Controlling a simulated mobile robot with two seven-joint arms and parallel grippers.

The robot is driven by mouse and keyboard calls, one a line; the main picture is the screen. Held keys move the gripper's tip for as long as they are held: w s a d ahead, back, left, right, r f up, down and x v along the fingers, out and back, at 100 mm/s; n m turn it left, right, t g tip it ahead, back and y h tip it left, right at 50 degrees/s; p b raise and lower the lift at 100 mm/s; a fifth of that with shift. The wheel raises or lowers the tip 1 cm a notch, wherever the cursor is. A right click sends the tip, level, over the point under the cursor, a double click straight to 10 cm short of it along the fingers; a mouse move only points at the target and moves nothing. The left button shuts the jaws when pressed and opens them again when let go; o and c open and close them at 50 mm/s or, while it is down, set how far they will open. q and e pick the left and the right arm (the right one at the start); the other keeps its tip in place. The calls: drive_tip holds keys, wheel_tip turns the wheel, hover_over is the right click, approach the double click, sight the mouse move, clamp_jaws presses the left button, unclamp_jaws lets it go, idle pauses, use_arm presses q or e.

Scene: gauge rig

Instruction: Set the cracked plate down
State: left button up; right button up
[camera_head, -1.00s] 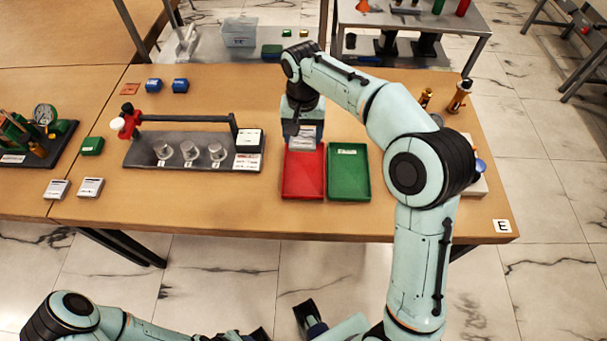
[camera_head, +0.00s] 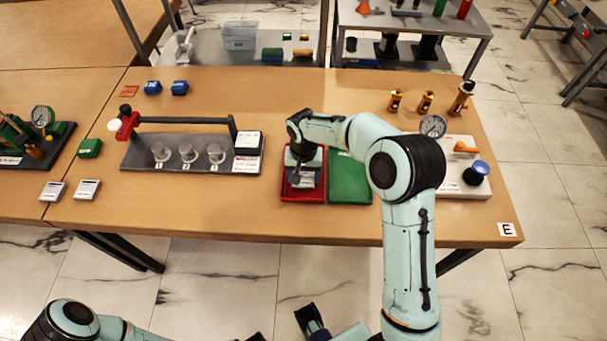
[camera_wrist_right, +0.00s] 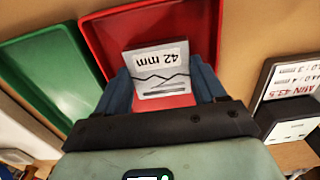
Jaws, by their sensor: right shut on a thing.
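The cracked plate (camera_wrist_right: 158,62) is a light grey square marked "42 mm" with a dark jagged line across it. My right gripper (camera_wrist_right: 162,88) is shut on it, with blue fingers on its two sides. In the head view, my right gripper (camera_head: 304,178) points down inside the outline of the red tray (camera_head: 302,197), and the plate is mostly hidden by it. The red tray (camera_wrist_right: 98,38) lies behind the plate in the wrist view; I cannot tell whether the plate touches its floor. My left arm (camera_head: 75,318) is at the bottom left; its jaws are not clear.
A green tray (camera_head: 349,182) sits right beside the red one. Left is a grey fixture (camera_head: 190,165) with several metal pieces and a black-and-white box (camera_head: 247,143). Right is a white gauge base (camera_head: 463,180) with a dial. The table front between them is clear.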

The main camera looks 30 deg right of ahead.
sight(303, 178)
drive_tip(key=shift+f, duration=0.15)
drive_tip(key=o, duration=1.1)
drive_tip(key=shift+o, duration=0.2)
drive_tip(key=shift+r, duration=0.35)
wheel_tip(303, 178, up, 12)
drive_tip(key=p, duration=0.1)
drive_tip(key=shift+f, duration=0.2)
